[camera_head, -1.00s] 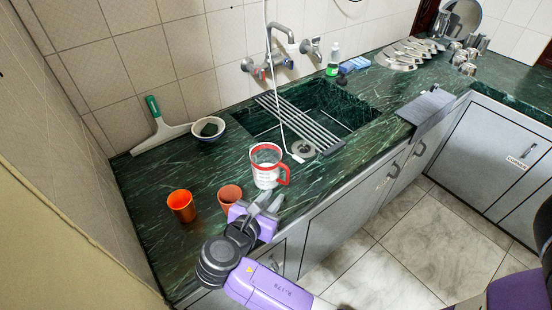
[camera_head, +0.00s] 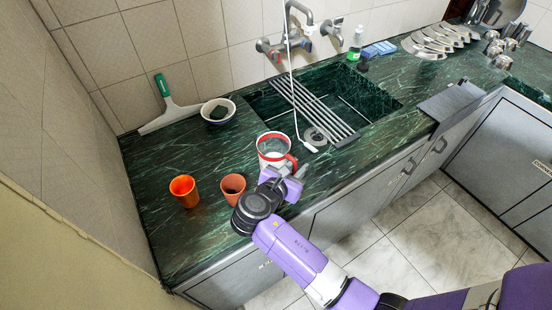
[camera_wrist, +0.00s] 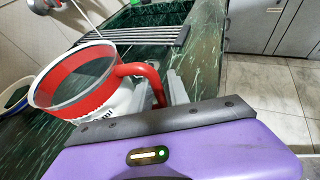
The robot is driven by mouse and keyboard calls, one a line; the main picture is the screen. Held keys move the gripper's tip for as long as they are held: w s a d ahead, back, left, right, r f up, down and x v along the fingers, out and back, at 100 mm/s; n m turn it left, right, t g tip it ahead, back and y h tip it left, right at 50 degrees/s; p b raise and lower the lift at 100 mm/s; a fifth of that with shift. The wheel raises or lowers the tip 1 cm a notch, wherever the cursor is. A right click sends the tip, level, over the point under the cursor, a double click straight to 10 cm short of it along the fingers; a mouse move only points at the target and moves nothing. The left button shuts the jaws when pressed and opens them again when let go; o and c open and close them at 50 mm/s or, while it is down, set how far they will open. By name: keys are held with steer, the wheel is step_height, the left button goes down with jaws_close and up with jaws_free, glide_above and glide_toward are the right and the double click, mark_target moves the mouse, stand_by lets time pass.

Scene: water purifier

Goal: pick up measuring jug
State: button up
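The measuring jug (camera_head: 273,145) stands upright on the green counter, near the sink's front left corner.
An orange cup (camera_head: 184,191) and a terracotta cup (camera_head: 232,187) stand left of my gripper. A bowl (camera_head: 218,112) and a squeegee (camera_head: 170,109) are behind. The sink with its rack (camera_head: 308,110) and a hanging white hose lies right behind the jug.

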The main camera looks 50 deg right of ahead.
steer(key=shift+d+f, duration=0.2)
steer(key=shift+d, duration=0.2)
jaws_close()
steer(key=shift+r, duration=0.1)
stand_by(1.1)
